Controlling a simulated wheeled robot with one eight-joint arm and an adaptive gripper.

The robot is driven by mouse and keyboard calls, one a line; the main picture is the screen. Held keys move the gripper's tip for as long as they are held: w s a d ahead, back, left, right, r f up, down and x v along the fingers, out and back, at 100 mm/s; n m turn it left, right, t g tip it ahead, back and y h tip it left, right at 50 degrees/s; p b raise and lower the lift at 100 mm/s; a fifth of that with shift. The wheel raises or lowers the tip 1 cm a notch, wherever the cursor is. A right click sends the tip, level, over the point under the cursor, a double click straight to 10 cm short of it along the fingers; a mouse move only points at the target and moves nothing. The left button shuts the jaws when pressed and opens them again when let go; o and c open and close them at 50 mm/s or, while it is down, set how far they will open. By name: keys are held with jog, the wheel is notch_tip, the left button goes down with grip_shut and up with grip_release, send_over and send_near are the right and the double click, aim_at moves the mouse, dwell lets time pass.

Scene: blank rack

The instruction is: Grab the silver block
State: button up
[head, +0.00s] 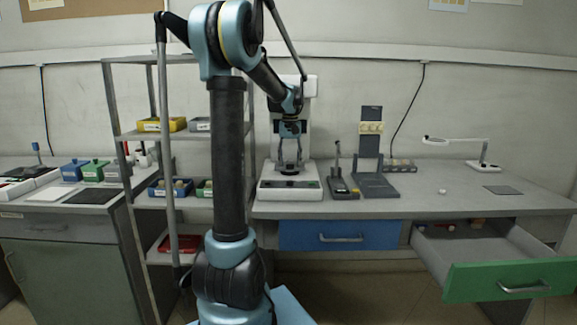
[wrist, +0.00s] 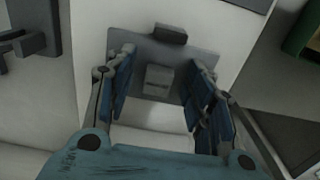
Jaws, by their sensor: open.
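The silver block (wrist: 158,77) is a small light-grey block on a dark grey plate (wrist: 205,52) in the wrist view. My gripper (wrist: 160,58) is open, with one blue finger on each side of the block and visible gaps to both. I cannot tell its exact height above the plate. In the head view my gripper (head: 290,166) points down over the white base (head: 291,194) of a bench device. The block cannot be made out there.
A darker block (wrist: 171,33) sits at the plate's edge beyond the silver one. In the head view a dark stand (head: 372,184) and a small black device (head: 341,186) stand right of the white base. A green-fronted drawer (head: 510,276) is open at the right.

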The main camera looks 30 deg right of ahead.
grip_shut()
